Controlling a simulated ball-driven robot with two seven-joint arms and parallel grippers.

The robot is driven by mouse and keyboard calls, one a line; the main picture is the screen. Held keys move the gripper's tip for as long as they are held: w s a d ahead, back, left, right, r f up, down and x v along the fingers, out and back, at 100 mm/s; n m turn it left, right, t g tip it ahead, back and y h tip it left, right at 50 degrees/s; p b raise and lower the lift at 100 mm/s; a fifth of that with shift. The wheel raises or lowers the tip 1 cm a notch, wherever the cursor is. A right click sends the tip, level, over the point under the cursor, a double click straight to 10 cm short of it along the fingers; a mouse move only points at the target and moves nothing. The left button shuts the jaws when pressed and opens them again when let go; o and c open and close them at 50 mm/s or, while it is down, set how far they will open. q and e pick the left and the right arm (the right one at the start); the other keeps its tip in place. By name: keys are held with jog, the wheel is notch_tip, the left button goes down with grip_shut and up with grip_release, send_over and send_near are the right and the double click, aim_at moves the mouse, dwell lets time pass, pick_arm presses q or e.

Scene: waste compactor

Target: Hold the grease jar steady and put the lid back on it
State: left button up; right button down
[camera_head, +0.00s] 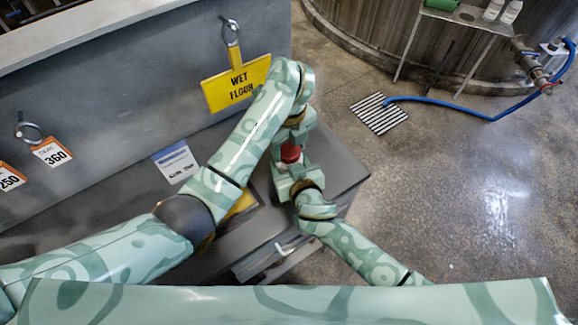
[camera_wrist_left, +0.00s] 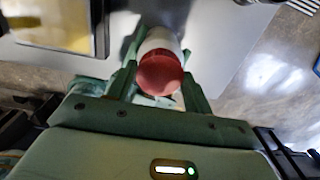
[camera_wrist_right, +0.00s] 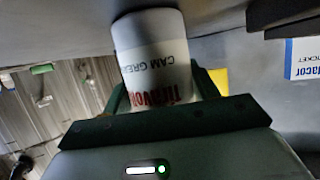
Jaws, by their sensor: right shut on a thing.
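The white grease jar (camera_wrist_right: 155,50) has dark and red lettering, upside down in the right wrist view. My right gripper (camera_wrist_right: 160,85) is shut on its body. The red lid (camera_wrist_left: 160,74) is at the end of the white jar (camera_wrist_left: 160,40) in the left wrist view, in line with it; I cannot tell if it is seated. My left gripper (camera_wrist_left: 158,85) has a finger on each side of the lid; whether they grip it is unclear. In the head view the lid (camera_head: 290,153) shows between my left gripper (camera_head: 290,138) and my right gripper (camera_head: 296,178).
A grey bench top (camera_head: 340,180) lies beneath the grippers, with a grey wall bearing a yellow wet floor sign (camera_head: 237,83) behind. A blue and white ticket (camera_head: 176,162) is at the left. Open floor with a striped grate (camera_head: 378,114) and blue hose (camera_head: 450,106) is at the right.

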pick_arm(q)
jog(key=c, duration=0.5)
jog(key=o, duration=1.1)
jog(key=shift+r, duration=0.1)
notch_tip(320, 180, up, 12)
jog(key=shift+f, duration=0.1)
